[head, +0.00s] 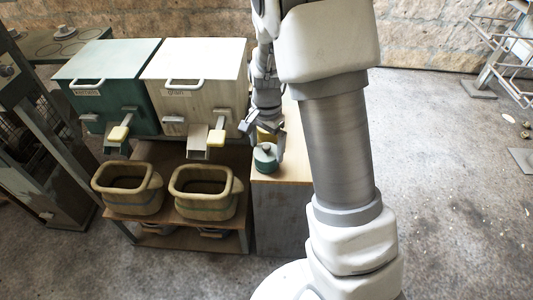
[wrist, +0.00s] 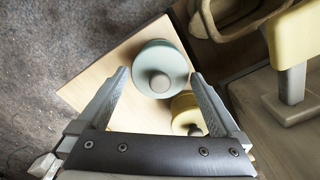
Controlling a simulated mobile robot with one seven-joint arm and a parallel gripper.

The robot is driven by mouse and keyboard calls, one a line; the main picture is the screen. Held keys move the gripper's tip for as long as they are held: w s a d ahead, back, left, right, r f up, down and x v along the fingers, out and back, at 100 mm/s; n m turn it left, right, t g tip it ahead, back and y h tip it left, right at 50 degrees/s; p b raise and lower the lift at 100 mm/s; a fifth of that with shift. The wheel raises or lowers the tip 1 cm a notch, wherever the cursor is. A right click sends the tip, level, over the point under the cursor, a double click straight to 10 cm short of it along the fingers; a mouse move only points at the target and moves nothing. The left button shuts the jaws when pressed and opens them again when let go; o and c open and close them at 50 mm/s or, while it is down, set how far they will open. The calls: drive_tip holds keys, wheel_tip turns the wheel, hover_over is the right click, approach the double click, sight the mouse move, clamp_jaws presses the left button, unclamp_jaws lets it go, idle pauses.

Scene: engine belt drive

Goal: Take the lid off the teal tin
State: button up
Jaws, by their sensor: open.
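The teal tin (wrist: 152,58) stands upright on a light wooden top (wrist: 100,73), seen from above with its lid on and a round grey knob (wrist: 159,82) on the lid. It also shows in the head view (head: 265,160), partly beside my fingers. My gripper (wrist: 160,78) is open, its two fingers apart with the tin between and just beyond their tips in the wrist view. Whether the fingers touch the lid cannot be told. In the head view my gripper (head: 262,140) is above the tin.
A yellow tin (wrist: 185,110) with a dark knob stands close beside the teal tin, near my right finger. Teal (head: 110,65) and cream (head: 200,65) bins with spouts stand left, above two baskets (head: 128,203) on a low shelf.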

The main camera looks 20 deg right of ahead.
drive_tip(key=c, duration=1)
drive_tip(key=shift+r, duration=0.15)
